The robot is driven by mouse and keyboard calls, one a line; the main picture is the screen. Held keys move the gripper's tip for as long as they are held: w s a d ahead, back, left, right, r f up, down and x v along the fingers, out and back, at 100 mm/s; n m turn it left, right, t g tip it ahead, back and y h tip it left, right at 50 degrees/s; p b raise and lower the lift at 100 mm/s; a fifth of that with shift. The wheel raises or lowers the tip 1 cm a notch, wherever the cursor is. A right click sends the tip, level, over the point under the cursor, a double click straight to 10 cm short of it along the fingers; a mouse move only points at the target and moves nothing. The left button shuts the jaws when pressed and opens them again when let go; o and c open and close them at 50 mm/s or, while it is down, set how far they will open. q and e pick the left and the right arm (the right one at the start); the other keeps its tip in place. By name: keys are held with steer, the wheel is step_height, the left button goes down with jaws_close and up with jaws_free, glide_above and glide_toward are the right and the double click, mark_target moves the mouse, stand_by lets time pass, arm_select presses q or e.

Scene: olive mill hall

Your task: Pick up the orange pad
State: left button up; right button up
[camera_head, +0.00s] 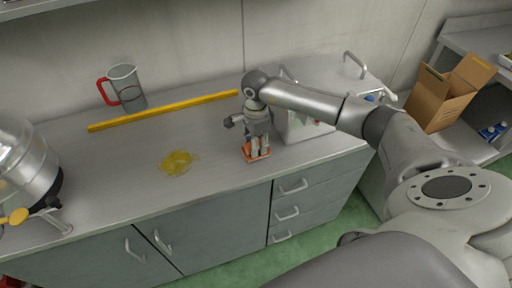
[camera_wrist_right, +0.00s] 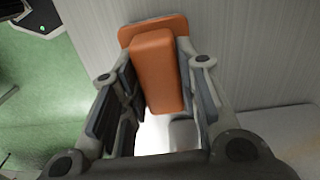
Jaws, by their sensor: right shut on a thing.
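The orange pad (camera_head: 257,155) is at the front edge of the grey worktop in the head view. My right gripper (camera_head: 257,148) points down onto it from above. In the right wrist view the pad (camera_wrist_right: 155,70) shows a raised orange block on a wider orange plate. The right gripper's fingers (camera_wrist_right: 157,100) stand on both sides of the block and are shut on it. I cannot tell whether the pad touches the worktop. My left gripper is not in view.
A yellow spill (camera_head: 178,162) lies left of the pad. A yellow bar (camera_head: 165,110) and a clear jug (camera_head: 126,88) with a red handle are behind. A white box-like unit (camera_head: 306,125) stands close on the right. A metal vessel (camera_head: 22,165) is at far left.

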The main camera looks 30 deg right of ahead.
steer(key=s+a+r+b, duration=0.5)
steer(key=s+a+r, duration=0.2)
steer(key=s+r, duration=0.5)
steer(key=shift+a, duration=0.2)
